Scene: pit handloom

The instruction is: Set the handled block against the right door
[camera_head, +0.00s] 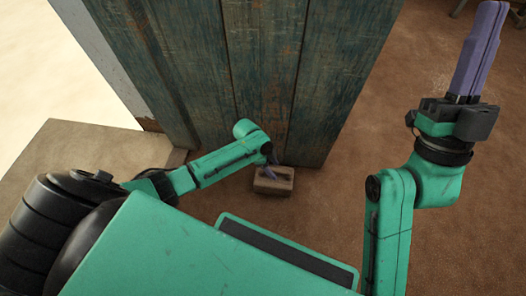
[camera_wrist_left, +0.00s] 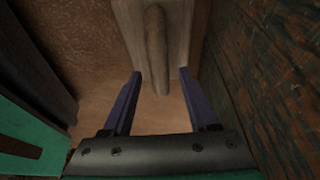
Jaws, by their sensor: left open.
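The handled block (camera_head: 273,181) is a pale wooden block on the brown floor, at the foot of the worn blue-green door (camera_head: 270,75) in the head view. In the left wrist view the block (camera_wrist_left: 187,25) shows at the top with its rounded handle (camera_wrist_left: 156,45) toward me. My left gripper (camera_head: 272,160) is at the block. Its open fingers (camera_wrist_left: 162,78) lie on either side of the handle's end, with gaps; I see no grip. My right gripper (camera_head: 490,8) is raised at the upper right, empty, its purple fingers looking together.
A pale stone ledge (camera_head: 70,150) and a whitish wall edge (camera_head: 95,55) lie left of the door. Bare brown floor (camera_head: 400,90) is open to the right of the door. In the left wrist view the door (camera_wrist_left: 265,70) rises close on the right.

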